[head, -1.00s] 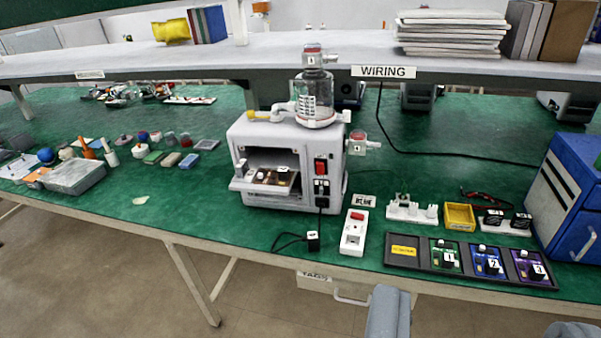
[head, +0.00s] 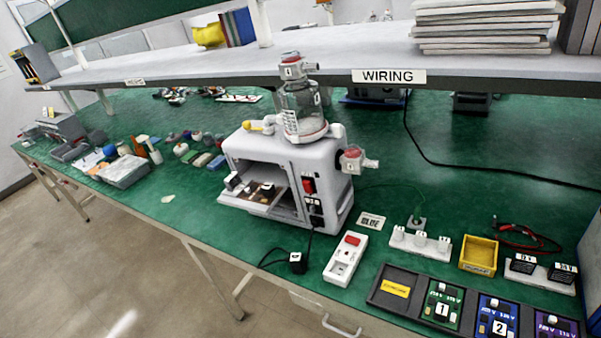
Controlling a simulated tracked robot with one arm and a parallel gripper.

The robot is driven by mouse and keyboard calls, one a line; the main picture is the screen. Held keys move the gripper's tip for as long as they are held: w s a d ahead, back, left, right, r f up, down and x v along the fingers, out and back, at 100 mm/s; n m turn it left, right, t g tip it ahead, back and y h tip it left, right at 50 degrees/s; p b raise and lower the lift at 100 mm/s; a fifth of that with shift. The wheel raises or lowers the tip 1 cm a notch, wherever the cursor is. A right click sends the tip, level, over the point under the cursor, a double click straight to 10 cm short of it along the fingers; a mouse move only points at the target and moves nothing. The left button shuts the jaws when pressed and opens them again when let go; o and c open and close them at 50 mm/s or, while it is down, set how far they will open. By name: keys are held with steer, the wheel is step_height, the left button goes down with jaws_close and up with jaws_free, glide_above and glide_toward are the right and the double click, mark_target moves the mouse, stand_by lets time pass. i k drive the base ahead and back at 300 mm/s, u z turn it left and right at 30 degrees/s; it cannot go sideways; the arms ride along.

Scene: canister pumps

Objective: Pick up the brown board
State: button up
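The brown board (head: 262,189) lies on the pulled-out white tray (head: 236,196) at the open front of the white canister pump machine (head: 292,158). Small dark and white parts sit on or beside the board. A clear canister (head: 302,112) stands on top of the machine, and a clear side fitting (head: 354,160) sticks out at its right. My gripper is not in view, so its state does not show.
A dark tray (head: 405,291) holds numbered modules at the front right. A shelf (head: 210,70) runs above the bench.

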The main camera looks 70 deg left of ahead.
mark_target(265, 194)
steer(key=u, duration=0.35)
steer(key=i, duration=0.85)
steer(key=u, duration=0.7)
